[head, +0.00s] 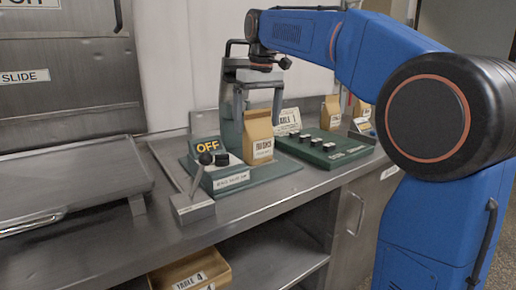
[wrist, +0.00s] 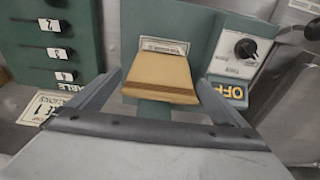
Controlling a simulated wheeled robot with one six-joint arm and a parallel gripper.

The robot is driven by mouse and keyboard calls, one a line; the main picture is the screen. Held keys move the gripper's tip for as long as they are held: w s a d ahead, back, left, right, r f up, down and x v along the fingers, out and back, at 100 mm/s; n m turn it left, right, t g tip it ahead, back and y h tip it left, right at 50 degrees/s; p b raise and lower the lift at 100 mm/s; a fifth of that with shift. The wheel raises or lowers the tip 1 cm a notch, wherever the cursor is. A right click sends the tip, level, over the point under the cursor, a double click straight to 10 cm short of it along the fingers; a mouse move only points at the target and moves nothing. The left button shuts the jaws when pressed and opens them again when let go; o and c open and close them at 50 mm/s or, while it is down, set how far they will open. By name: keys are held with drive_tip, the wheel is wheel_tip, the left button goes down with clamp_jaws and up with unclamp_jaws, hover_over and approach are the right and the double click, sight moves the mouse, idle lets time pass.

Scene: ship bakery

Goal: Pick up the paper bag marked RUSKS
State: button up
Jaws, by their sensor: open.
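A brown paper bag (head: 258,140) stands upright on the green base of a machine in the head view. Its front label is small and blurred but seems to read RUSKS. My gripper (head: 258,112) is above it, pointing down, with its fingers apart on either side of the bag's top. In the wrist view the bag (wrist: 160,75) shows from above between the open fingers of my gripper (wrist: 161,80). I see a gap on both sides and no clear contact. The bag's lower part is hidden in the wrist view.
The green machine (head: 245,184) has an OFF sign (head: 208,146), a knob and a lever (head: 199,170) left of the bag. A green panel with black switches (head: 335,150) is to the right. Other paper bags (head: 330,112) stand farther back.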

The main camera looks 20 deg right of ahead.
drive_tip(key=shift+w+f, duration=0.1)
drive_tip(key=shift+f, duration=0.65)
drive_tip(key=shift+c, duration=0.4)
drive_tip(key=c, duration=1.6)
drive_tip(key=shift+r, duration=0.1)
